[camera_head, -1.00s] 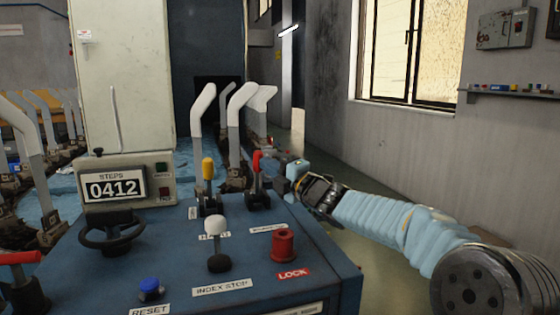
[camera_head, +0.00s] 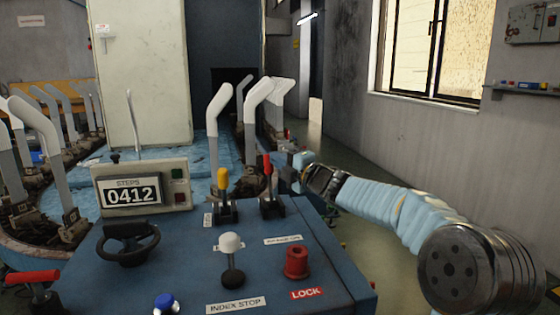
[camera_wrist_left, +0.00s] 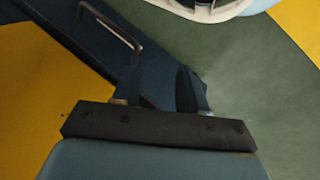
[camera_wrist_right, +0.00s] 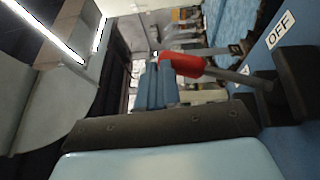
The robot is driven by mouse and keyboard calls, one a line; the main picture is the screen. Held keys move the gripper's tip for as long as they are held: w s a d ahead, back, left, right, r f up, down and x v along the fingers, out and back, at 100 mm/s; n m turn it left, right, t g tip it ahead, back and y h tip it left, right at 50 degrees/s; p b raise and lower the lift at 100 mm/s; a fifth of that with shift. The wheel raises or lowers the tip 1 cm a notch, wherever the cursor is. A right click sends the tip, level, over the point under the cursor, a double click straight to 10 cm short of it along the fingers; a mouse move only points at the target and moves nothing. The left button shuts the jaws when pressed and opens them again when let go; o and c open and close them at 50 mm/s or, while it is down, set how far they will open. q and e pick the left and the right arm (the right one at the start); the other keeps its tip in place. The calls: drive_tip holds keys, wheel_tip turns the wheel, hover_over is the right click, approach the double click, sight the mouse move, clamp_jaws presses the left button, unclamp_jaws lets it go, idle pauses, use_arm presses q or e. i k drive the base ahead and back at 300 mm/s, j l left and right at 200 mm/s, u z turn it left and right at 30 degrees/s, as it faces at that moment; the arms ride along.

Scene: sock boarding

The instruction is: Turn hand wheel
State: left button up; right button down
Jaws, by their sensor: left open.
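The black hand wheel (camera_head: 128,243) lies on the front left of the blue console, below the STEPS counter (camera_head: 131,196) that reads 0412. No gripper is on it. My right gripper (camera_head: 296,160) is at the far right edge of the console, just right of the red-handled lever (camera_head: 267,166). In the right wrist view its fingers (camera_wrist_right: 160,84) look closed together, with the red handle (camera_wrist_right: 181,65) close beside the tips; contact is unclear. My left gripper is outside the head view. In the left wrist view its fingers (camera_wrist_left: 163,88) are apart and empty, above the floor.
Pale sock boards (camera_head: 217,115) stand behind. A metal handle (camera_wrist_left: 112,26) is near the left fingers.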

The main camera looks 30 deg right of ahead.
sight(126, 232)
drive_tip(key=k+l, duration=1.05)
drive_tip(key=k, duration=0.1)
